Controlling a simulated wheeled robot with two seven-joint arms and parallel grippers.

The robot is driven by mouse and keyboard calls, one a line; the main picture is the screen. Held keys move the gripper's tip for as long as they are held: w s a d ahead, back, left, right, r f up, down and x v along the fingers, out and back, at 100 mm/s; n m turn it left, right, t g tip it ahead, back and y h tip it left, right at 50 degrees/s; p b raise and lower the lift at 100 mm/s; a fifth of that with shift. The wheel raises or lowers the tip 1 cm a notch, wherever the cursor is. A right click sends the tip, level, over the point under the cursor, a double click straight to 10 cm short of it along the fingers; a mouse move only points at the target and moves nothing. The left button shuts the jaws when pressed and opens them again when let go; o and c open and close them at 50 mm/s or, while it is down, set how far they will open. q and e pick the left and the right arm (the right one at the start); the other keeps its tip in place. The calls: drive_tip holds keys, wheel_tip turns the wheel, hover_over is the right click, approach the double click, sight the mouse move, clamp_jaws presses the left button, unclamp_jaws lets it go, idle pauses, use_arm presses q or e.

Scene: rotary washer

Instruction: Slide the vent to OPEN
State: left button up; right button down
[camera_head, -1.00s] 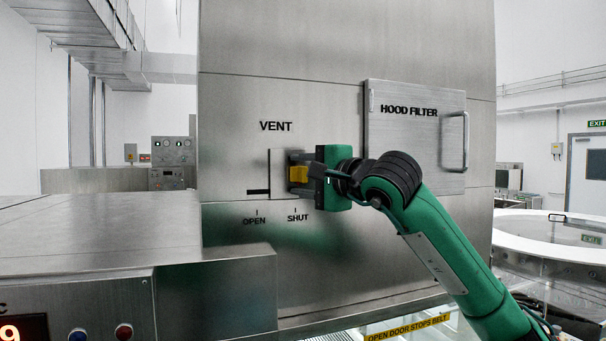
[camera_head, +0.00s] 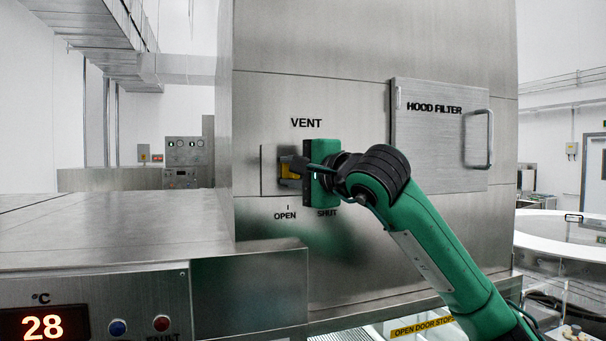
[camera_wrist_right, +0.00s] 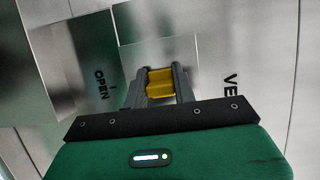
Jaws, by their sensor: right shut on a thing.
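The vent's sliding plate (camera_head: 268,180) is on the steel hood front, under the word VENT. Its yellow handle (camera_head: 292,172) stands above the OPEN mark (camera_head: 285,216). The SHUT label (camera_head: 327,212) is to the right, partly hidden under my right gripper. My right gripper (camera_head: 287,170) is shut on the yellow handle. In the right wrist view the yellow handle (camera_wrist_right: 160,82) sits between both fingers, with the OPEN label (camera_wrist_right: 101,85) beside them. My left gripper is not in view.
A hood filter door (camera_head: 437,140) with a bar handle is right of the vent. A steel housing (camera_head: 130,235) with a temperature display reading 28 (camera_head: 43,326) and buttons stands at lower left. A yellow sign (camera_head: 422,326) is below the hood.

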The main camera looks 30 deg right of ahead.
drive_tip(key=shift+f, duration=0.1)
drive_tip(key=c, duration=1.4)
unclamp_jaws()
drive_tip(key=shift+a, duration=0.1)
drive_tip(key=shift+o, duration=1.4)
drive_tip(key=shift+s, duration=0.15)
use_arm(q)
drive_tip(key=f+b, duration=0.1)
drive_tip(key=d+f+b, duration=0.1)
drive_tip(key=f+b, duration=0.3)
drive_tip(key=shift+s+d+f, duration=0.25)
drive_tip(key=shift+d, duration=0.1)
use_arm(e)
drive_tip(key=s+d, duration=0.2)
drive_tip(key=s, duration=1.1)
drive_tip(key=shift+s+d, duration=0.15)
drive_tip(key=shift+s, duration=0.05)
